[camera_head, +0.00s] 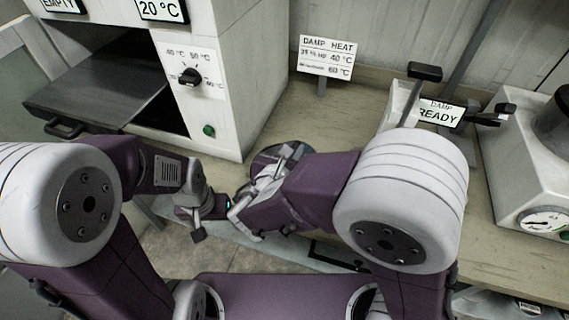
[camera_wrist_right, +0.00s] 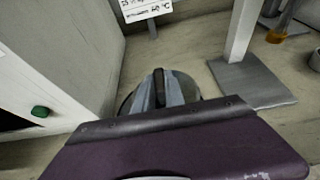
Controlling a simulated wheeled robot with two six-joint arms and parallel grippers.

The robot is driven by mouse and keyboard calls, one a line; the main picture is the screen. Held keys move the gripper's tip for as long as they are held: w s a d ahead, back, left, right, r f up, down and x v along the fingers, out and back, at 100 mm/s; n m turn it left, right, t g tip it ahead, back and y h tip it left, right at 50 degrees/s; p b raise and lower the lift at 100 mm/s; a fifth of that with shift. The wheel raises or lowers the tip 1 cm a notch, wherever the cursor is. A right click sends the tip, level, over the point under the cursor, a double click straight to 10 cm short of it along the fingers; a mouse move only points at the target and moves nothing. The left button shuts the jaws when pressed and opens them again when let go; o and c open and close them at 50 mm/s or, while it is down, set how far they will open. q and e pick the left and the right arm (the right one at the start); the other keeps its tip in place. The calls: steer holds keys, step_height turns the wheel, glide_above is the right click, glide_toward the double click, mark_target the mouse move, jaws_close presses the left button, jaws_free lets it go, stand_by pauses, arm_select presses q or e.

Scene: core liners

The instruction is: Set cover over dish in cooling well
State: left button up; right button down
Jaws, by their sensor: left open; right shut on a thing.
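My right gripper (camera_head: 266,178) is low over the bench beside the oven. It is shut on a round, dark, thin-rimmed piece (camera_head: 297,150), which looks like the cover. In the right wrist view the fingers (camera_wrist_right: 165,88) stand over this round piece (camera_wrist_right: 128,104) and hide its middle. I cannot tell whether it touches the bench or whether a dish or well lies under it. My left gripper (camera_head: 214,209) is open, just left of the right one near the bench's front edge. No separate dish shows clearly.
The white oven (camera_head: 228,75) has its flat metal door (camera_head: 100,85) lowered. A "DAMP HEAT" sign (camera_head: 326,57) stands behind. A stand with a "READY" sign (camera_head: 440,113) is at the right, beside a white device with a dial (camera_head: 535,185). The bench between is clear.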

steer(key=shift+w+a+f, duration=0.4)
steer(key=shift+a, duration=0.15)
steer(key=shift+w+a+f, duration=0.4)
steer(key=shift+a, duration=0.15)
steer(key=shift+f+b, duration=0.5)
steer(key=shift+f, duration=1.5)
steer(key=shift+f, duration=0.15)
steer(key=c, duration=1.4)
jaws_free()
